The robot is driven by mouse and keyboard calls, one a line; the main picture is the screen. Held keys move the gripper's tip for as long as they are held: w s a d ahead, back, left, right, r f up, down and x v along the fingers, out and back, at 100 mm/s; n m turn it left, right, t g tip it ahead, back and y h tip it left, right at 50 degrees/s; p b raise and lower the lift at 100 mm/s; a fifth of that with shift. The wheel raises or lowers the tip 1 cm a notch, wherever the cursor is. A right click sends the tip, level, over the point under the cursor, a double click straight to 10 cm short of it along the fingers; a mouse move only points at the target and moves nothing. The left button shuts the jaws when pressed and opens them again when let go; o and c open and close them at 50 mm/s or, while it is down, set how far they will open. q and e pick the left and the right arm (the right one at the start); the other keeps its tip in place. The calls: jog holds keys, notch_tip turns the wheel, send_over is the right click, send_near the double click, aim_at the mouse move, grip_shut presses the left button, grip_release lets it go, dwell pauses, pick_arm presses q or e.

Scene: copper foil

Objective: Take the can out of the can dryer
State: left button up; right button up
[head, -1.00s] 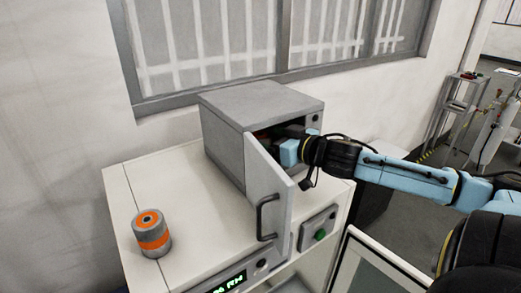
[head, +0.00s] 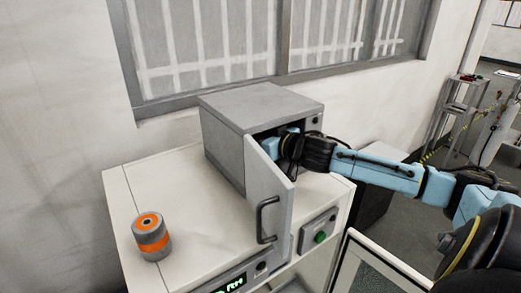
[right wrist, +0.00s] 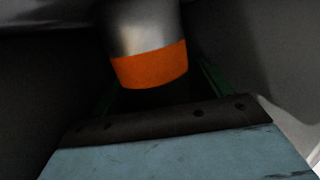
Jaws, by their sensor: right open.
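The can dryer (head: 225,146) is a grey box on the white cabinet, and its door (head: 265,190) with a dark handle stands open. My right arm reaches into its opening, and the right gripper is hidden inside it in the head view. In the right wrist view a metal can with an orange band (right wrist: 150,65) stands upright in the dark interior, just ahead of my right gripper (right wrist: 155,92). The green-edged fingers are open, one on each side of the can; contact cannot be told. My left gripper is not in view.
Another grey can with orange bands (head: 151,237) stands on the left of the white cabinet top (head: 190,225). A green button panel (head: 318,236) sits below right. The cabinet top left of the dryer is mostly clear.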

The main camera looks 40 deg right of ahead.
jog(key=c, duration=1.2)
jog(key=shift+r, duration=0.1)
